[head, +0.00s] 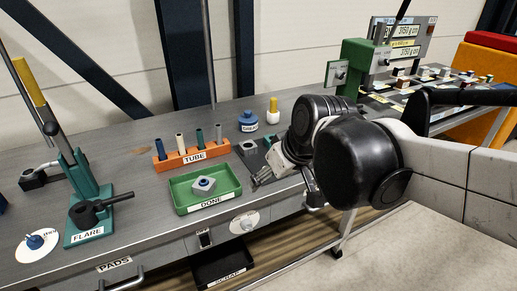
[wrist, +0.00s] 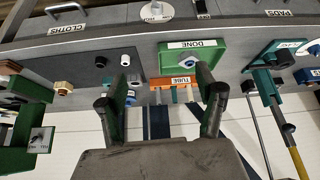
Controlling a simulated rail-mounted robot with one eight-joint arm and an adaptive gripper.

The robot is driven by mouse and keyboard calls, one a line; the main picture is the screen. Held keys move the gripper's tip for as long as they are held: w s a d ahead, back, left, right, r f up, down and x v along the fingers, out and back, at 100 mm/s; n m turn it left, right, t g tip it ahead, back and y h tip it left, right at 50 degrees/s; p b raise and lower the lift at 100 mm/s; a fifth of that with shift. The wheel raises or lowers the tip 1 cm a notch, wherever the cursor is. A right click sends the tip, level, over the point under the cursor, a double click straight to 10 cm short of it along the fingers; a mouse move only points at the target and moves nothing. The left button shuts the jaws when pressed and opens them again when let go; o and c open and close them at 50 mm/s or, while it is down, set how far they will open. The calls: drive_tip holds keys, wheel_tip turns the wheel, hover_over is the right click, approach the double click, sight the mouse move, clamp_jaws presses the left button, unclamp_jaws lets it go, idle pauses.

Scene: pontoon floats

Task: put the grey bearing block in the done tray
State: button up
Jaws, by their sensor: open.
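The grey bearing block (head: 204,185), a squat grey piece with a blue-ringed centre, sits inside the green done tray (head: 183,205), near its middle. The tray also shows in the wrist view (wrist: 166,58), beyond the fingers; one finger covers part of its inside. My gripper (head: 264,178) is just right of the tray in the head view, apart from the block. In the wrist view my gripper (wrist: 162,84) has its two fingers wide apart with nothing held between them.
An orange tube rack (head: 192,154) with several tubes stands behind the tray. A grey fixture (head: 247,147) stands behind my gripper, with a blue grease pot (head: 248,121) beyond. The green flare tool (head: 88,228) is at left. A black scrap bin (head: 222,267) is below the bench edge.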

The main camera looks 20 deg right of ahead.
drive_tip(key=s+d+f+m+t+h, duration=0.1)
drive_tip(key=s+d+m, duration=0.2)
drive_tip(key=s, duration=0.6)
drive_tip(key=shift+d+f+m+h, duration=0.3)
drive_tip(key=shift+d+h, duration=0.1)
drive_tip(key=shift+d, duration=0.15)
